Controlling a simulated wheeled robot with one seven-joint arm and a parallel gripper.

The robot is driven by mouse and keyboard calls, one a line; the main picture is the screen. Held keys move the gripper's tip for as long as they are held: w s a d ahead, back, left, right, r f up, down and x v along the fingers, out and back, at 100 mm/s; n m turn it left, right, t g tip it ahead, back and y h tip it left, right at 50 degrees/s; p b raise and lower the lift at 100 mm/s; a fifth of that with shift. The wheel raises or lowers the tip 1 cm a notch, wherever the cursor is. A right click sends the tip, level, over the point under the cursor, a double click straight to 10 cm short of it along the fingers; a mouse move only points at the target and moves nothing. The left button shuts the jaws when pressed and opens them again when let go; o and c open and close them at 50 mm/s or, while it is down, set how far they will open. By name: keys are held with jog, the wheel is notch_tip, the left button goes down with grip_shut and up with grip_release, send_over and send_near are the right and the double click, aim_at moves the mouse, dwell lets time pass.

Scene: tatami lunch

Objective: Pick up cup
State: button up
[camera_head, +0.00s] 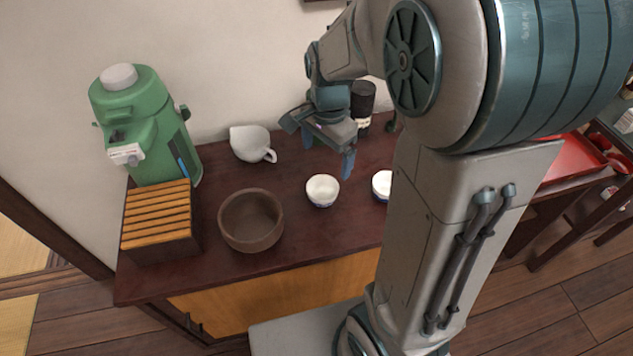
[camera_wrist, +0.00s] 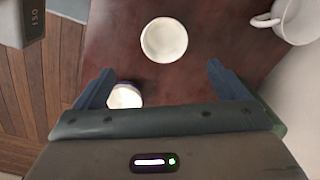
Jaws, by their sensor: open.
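A small white cup (camera_head: 322,190) with a dark blue lower part stands upright on the dark wooden counter; it also shows in the wrist view (camera_wrist: 164,40). A second white cup (camera_head: 382,185) stands to its right, partly hidden by my arm; in the wrist view it (camera_wrist: 125,96) shows beside the left finger, cut off by my gripper body. My gripper (camera_head: 328,150) is open and empty, above the counter and behind the first cup. In the wrist view the fingers (camera_wrist: 160,70) are spread wide, with the first cup beyond their tips, apart from them.
A white pitcher (camera_head: 250,143) stands near the wall. A brown bowl (camera_head: 251,220), a slatted wooden box (camera_head: 160,220) and a green dispenser (camera_head: 150,125) are on the left. A dark canister (camera_head: 362,102) stands behind my gripper. A red tray (camera_head: 572,160) is at right.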

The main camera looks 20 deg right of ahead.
aim_at(323, 197)
jog(key=shift+m, duration=0.6)
jog(key=f, duration=0.5)
jog(key=f+b, duration=0.1)
jog(key=f, duration=0.4)
jog(key=w+f+b, duration=0.1)
jog(key=f, duration=0.4)
jog(key=shift+a+f, duration=0.1)
jog(key=shift+c, duration=0.3)
jog(key=c, duration=1)
